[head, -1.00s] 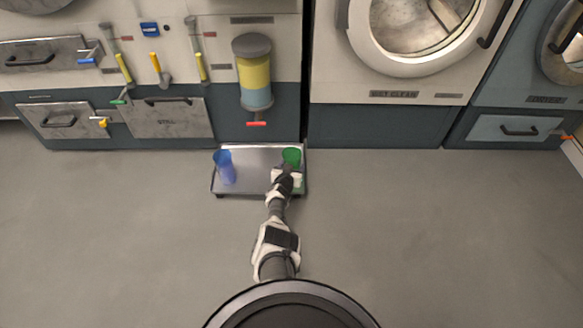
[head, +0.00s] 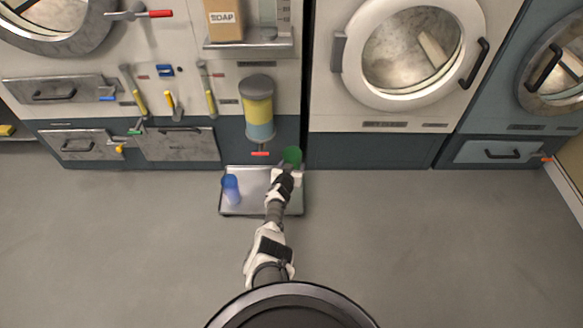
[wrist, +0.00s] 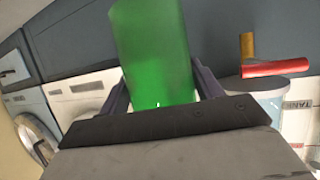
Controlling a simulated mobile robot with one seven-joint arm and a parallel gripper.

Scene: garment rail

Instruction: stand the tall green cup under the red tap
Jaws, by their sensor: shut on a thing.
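The tall green cup (head: 292,155) shows past the end of my arm in the head view, over the right rear part of the metal tray. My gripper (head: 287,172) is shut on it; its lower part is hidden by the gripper. In the wrist view the green cup (wrist: 153,50) stands between the two fingers of my gripper (wrist: 160,88). The red tap (head: 260,154) is at the bottom of a yellow and blue cylinder, left of the cup. The red tap handle also shows in the wrist view (wrist: 275,68), right of the cup and apart from it.
A blue cup (head: 231,188) stands on the left of the low metal tray (head: 258,205). The yellow and blue dispenser (head: 258,108) hangs on the machine front above the tray. Washer doors and drawers line the wall. The floor around the tray is clear.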

